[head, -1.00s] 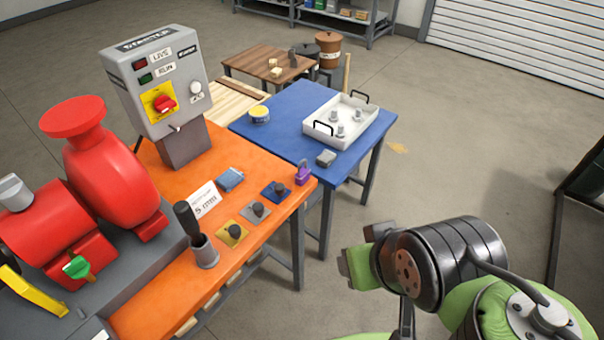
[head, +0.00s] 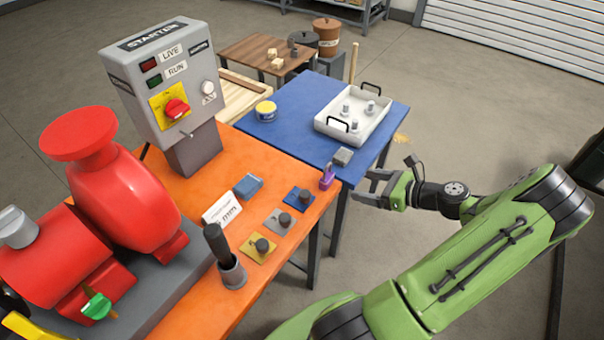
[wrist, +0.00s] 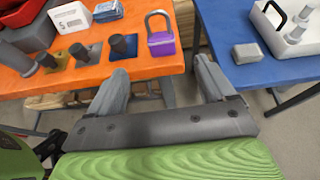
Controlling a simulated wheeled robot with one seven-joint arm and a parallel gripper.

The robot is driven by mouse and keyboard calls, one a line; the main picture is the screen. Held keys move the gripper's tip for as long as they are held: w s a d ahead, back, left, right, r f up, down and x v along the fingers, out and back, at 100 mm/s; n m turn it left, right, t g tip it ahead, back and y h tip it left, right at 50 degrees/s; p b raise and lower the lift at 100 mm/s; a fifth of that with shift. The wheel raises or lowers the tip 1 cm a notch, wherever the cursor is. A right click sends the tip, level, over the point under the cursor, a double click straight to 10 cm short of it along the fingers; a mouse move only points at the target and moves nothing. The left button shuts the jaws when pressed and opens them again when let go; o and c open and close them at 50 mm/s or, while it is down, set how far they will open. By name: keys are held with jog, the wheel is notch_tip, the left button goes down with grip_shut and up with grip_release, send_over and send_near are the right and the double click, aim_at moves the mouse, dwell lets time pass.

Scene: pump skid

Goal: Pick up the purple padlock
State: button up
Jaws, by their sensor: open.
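The purple padlock (head: 327,177) stands on the orange table's right edge, near the corner where it meets the blue table. In the wrist view the padlock (wrist: 161,43) shows a purple body and a grey shackle upward, lying ahead of and between my fingers. My gripper (head: 361,188) is just right of the padlock in the head view, apart from it. In the wrist view my gripper (wrist: 162,84) has its two fingers spread with nothing between them.
A grey block (head: 343,157) sits on the blue table (head: 295,110) close behind the padlock. Blue, grey and yellow plates with black knobs (head: 279,221) lie left of it on the orange table (head: 190,265). A white tray (head: 330,128) stands further back.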

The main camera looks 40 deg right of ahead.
aim_at(322, 176)
jog(key=b+x, duration=0.3)
jog(key=x, duration=1.2)
jog(key=shift+w+f, duration=0.25)
jog(key=shift+r, duration=0.1)
jog(key=c, duration=1.1)
notch_tip(322, 176, up, 10)
jog(key=p, duration=0.2)
jog(key=shift+p, duration=0.35)
jog(key=shift+c, duration=0.2)
